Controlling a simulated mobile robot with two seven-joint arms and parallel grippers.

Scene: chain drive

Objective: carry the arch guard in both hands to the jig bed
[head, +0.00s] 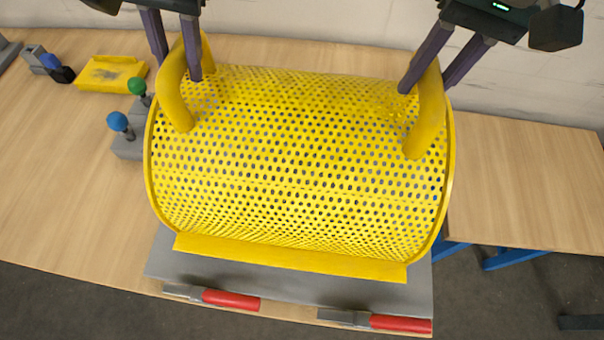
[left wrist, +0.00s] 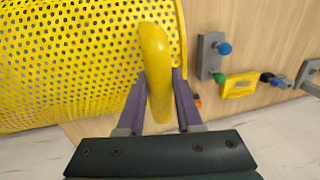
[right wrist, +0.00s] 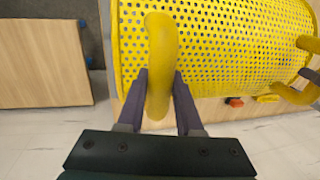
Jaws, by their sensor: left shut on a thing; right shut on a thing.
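The arch guard (head: 300,165) is a large yellow perforated curved cover with a handle at each end and a flat yellow flange along its front edge. My left gripper (head: 182,62) is shut on its left handle (left wrist: 157,75). My right gripper (head: 425,82) is shut on its right handle (right wrist: 160,65). The grey jig bed (head: 290,287) shows below the front flange. The guard hides most of the bed, and I cannot tell whether they touch.
Two red-handled clamps (head: 232,299) (head: 400,323) lie along the bed's front edge. Left of the guard are grey blocks with a blue knob (head: 118,121) and a green knob (head: 137,86), and a yellow part (head: 110,74). The right wooden tabletop (head: 530,185) is clear.

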